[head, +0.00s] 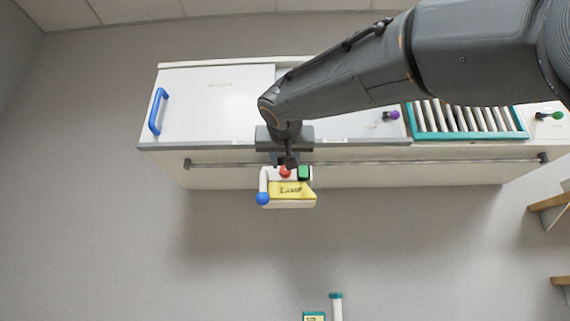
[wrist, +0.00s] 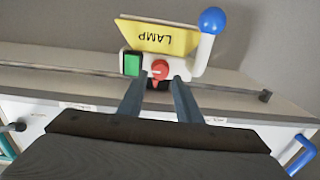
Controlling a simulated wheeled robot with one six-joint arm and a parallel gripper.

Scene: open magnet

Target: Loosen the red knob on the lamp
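The lamp (head: 291,190) is a white unit with a yellow label reading "LAMP", at the front rail of the white cabinet. It also shows in the wrist view (wrist: 159,38). Its red knob (wrist: 159,69) sits between a green block (wrist: 132,63) and a white arm with a blue ball (wrist: 212,20). The knob also shows in the head view (head: 285,171). My gripper (wrist: 160,81) is open, with one finger on each side of the knob's lower part. I cannot tell whether the fingers touch it. In the head view my gripper (head: 289,163) is just above the knob.
A metal rail (head: 400,161) runs along the cabinet front. The cabinet top (head: 215,105) has a blue handle (head: 158,111) at left, and a purple knob (head: 391,115) and a teal-framed rack (head: 468,135) at right. Wooden pieces (head: 548,202) stand at right.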

